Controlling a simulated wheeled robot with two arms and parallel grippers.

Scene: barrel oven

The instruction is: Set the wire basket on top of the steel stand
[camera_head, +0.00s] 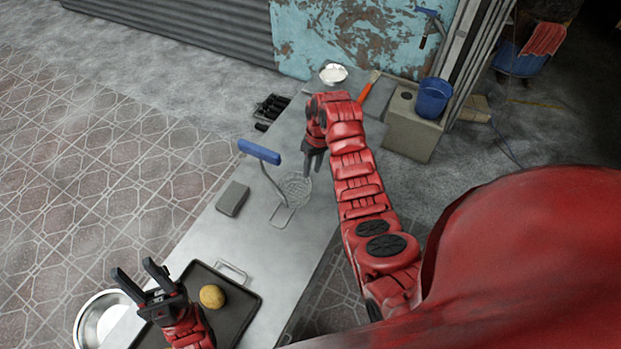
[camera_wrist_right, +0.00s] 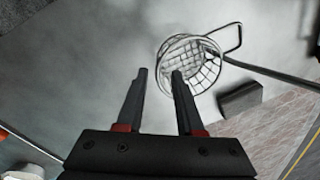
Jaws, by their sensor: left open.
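The wire basket (camera_head: 295,187) sits on the steel table, with a thin rod rising to a blue grip (camera_head: 260,152). In the right wrist view the basket (camera_wrist_right: 190,65) shows its round mesh, with a wire loop at its side and the rod running to the right. My right gripper (camera_head: 313,165) is open and empty beside the basket; its fingers show apart in the right wrist view (camera_wrist_right: 160,75), one overlapping the basket's rim in the picture. My left gripper (camera_head: 134,270) is open and empty near the tray. I cannot make out a separate steel stand.
A grey block (camera_head: 232,198) lies left of the basket. A dark tray (camera_head: 240,310) with a round yellowish item (camera_head: 212,296) is at the near end, beside a metal bowl (camera_head: 88,322).

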